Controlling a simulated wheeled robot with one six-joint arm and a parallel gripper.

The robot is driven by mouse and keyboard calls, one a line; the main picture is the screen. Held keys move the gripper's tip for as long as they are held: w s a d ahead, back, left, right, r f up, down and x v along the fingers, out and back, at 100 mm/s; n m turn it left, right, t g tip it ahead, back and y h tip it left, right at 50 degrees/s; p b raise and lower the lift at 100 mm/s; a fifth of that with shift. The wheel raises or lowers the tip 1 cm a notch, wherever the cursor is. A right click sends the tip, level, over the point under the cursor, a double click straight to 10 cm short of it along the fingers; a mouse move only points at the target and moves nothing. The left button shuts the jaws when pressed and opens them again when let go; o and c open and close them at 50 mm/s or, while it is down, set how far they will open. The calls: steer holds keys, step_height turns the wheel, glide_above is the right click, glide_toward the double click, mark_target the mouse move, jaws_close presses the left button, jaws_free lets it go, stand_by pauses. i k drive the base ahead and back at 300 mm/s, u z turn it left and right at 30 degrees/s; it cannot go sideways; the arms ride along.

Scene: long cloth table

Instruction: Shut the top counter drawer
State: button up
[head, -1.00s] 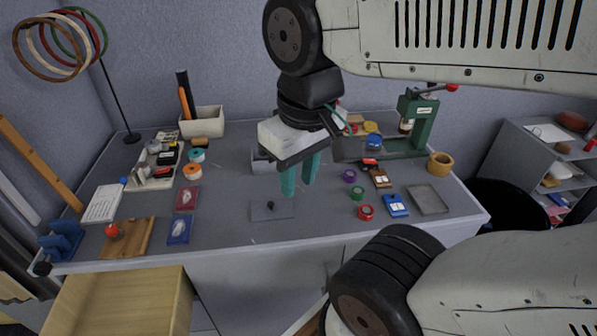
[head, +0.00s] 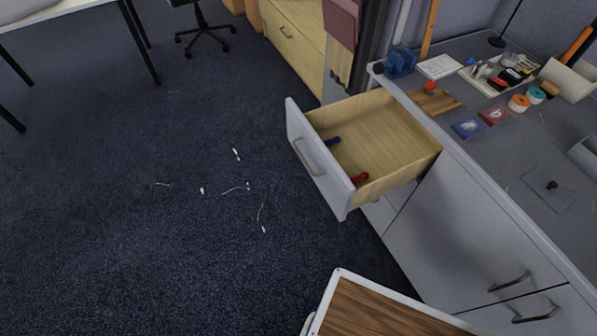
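The top counter drawer (head: 318,175) stands pulled well out from the left end of the grey counter (head: 466,170). Its front panel is pale grey with a metal bar handle (head: 309,158), facing the open floor at left. The inside is light wood. A blue-handled item (head: 333,141) and a red item (head: 359,178) lie in it near the front panel. My gripper is not in view now.
Closed cabinet fronts with bar handles (head: 510,282) lie below the counter. A wood-topped surface with a pale rim (head: 375,310) shows at the bottom. Dark carpet (head: 130,200) is mostly free, with small white scraps. An office chair (head: 202,38) stands behind.

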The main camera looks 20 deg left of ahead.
mark_target(381, 138)
steer(key=u, duration=2)
steer(key=k, duration=0.75)
steer(key=z, duration=0.7)
steer(key=i, duration=1)
